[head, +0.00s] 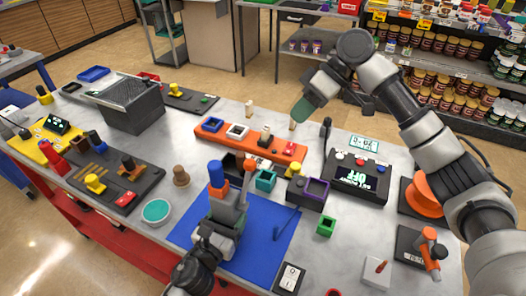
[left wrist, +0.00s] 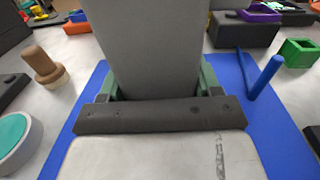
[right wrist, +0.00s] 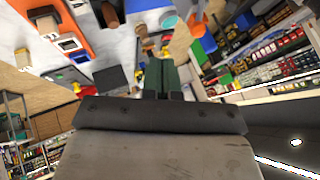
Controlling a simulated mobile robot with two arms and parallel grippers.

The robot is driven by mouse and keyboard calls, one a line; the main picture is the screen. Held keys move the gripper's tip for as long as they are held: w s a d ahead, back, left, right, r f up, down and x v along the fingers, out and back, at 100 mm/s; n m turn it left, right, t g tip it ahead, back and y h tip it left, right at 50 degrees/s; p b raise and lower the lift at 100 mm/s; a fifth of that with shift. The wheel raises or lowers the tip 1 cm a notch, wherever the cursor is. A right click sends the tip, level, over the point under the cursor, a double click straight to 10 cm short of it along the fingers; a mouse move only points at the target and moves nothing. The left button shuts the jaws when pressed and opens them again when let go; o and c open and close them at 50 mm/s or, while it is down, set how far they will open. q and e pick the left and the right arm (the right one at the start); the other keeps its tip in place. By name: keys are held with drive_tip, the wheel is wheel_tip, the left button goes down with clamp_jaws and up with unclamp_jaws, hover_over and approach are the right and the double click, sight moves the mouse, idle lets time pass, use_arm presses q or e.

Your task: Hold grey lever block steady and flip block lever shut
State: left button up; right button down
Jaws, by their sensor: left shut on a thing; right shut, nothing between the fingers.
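The grey lever block (head: 229,208) stands on a blue mat (head: 283,222) in the middle of the table. My left gripper (head: 216,232) is shut on the block from the near side. In the left wrist view its green fingers (left wrist: 160,85) lie on either side of the grey block (left wrist: 158,45), which hides what is behind it. My right gripper (head: 301,112) is shut and empty, raised over the far side of the table, apart from the block. Its closed green fingers (right wrist: 163,76) show in the right wrist view.
A black display box (head: 358,178) is at right. A blue hooked rod (head: 286,222) is on the mat. A green box (head: 326,226) sits beside it.

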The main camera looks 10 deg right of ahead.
drive_tip(key=shift+s, duration=0.1)
approach(247, 181)
drive_tip(key=w+a+f, duration=0.2)
drive_tip(key=w+f, duration=0.1)
drive_tip(key=f, duration=0.1)
drive_tip(key=shift+w+f, duration=0.2)
drive_tip(key=shift+w, duration=0.1)
drive_tip(key=shift+a+r, duration=0.1)
idle(0.5)
